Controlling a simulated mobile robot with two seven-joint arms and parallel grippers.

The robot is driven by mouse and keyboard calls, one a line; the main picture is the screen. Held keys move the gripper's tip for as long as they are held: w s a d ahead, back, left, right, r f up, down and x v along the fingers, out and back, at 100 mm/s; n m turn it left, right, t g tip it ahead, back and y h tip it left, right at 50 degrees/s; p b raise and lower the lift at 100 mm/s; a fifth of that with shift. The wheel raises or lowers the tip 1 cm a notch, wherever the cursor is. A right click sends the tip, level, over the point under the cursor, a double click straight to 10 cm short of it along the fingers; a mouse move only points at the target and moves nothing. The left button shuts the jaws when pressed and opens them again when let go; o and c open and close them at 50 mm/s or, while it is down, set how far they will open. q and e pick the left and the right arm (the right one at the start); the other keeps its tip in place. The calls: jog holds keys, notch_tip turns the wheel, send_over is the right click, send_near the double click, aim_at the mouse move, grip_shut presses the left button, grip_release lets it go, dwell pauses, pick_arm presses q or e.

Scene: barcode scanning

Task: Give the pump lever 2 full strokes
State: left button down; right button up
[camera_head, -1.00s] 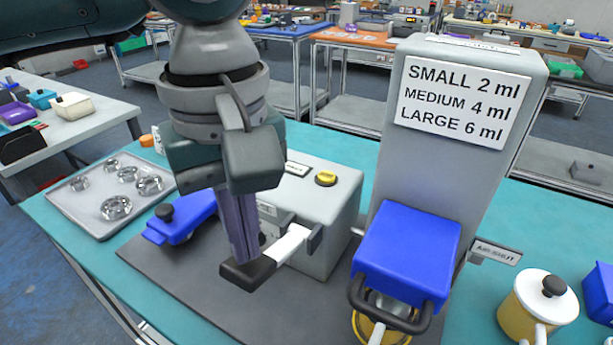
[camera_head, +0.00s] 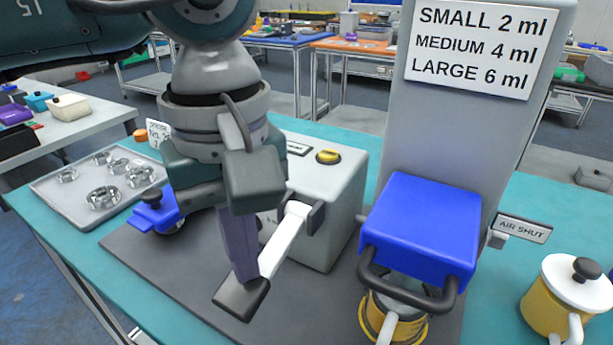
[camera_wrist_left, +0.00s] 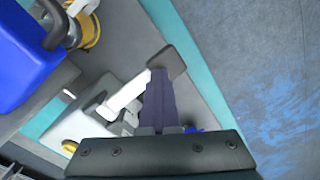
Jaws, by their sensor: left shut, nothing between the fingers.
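The pump lever (camera_head: 285,240) is a white arm with a dark grip (camera_head: 240,299), on the side of a light grey box (camera_head: 335,190). It slants down from its pivot toward the front left. My left gripper (camera_head: 245,280) is shut and empty, its purple fingers pointing down with their tips at the dark grip. In the left wrist view the lever (camera_wrist_left: 125,96) lies beside my left gripper (camera_wrist_left: 157,72), and the fingertips overlap the edge of its grip (camera_wrist_left: 168,62). I cannot tell whether they press on it. My right gripper is not in view.
A blue block with a dark handle (camera_head: 420,225) sits on the grey column right of the lever, above a yellow vessel (camera_head: 395,322). A metal tray (camera_head: 60,192) and a blue item (camera_head: 160,215) lie left. A yellow pot (camera_head: 555,305) stands right.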

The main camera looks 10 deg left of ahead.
pick_arm(q)
jog(key=shift+a, duration=0.1)
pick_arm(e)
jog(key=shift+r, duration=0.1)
pick_arm(q)
notch_tip(320, 180, up, 8)
jog(key=p, duration=0.4)
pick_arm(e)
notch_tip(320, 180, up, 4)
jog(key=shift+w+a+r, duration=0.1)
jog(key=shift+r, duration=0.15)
pick_arm(q)
jog(key=shift+f, duration=0.15)
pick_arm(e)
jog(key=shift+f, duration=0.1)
